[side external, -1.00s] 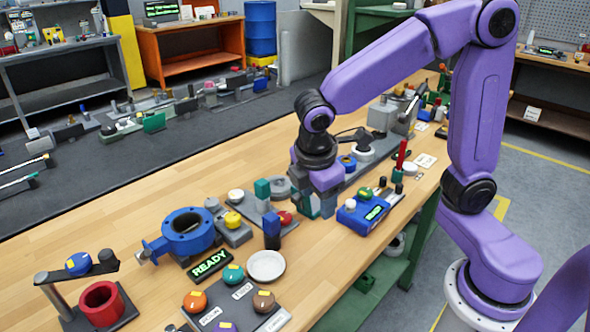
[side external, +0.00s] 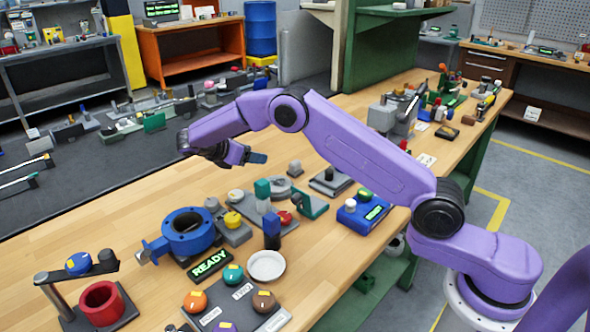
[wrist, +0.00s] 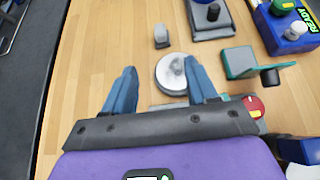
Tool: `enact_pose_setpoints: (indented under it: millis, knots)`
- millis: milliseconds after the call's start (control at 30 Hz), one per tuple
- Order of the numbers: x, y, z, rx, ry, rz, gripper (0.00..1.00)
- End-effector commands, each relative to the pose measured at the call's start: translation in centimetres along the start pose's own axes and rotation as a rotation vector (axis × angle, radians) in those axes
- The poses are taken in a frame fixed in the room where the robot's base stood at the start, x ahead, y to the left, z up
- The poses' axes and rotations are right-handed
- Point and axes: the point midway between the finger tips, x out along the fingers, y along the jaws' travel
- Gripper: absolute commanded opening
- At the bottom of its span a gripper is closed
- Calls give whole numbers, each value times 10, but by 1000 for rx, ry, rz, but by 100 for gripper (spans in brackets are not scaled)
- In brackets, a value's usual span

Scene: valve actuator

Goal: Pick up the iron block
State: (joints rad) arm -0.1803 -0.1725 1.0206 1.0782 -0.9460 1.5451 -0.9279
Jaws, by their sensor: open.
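A small upright grey block with a rounded top (wrist: 161,37) stands on the wooden table in the wrist view, beyond my fingertips. It also shows in the side view (side external: 295,167). I cannot tell for certain that it is the iron block. My gripper (side external: 257,157) is raised above the table and points right in the side view. In the wrist view its two blue fingers (wrist: 160,74) are spread wide and hold nothing. A round grey disc piece (wrist: 171,76) appears between the fingertips, lower down on the table; it also shows in the side view (side external: 278,187).
A grey plate with a black knob (side external: 331,181), a green bracket (side external: 313,206) and a blue box with a display (side external: 362,210) stand to the right. A blue ring housing (side external: 188,232) and a white dish (side external: 266,265) stand nearer. Table left of the grey block is bare (wrist: 100,40).

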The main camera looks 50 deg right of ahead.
Motion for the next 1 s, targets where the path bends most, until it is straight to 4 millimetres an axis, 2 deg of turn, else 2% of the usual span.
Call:
enact_pose_setpoints:
  millis: [267, 800, 1000]
  knots:
    - [24, 6, 2, -20, -48, -28, 57]
    - [119, 3, 5, -18, -45, -27, 57]
    - [134, 3, 6, -19, -45, -24, 57]
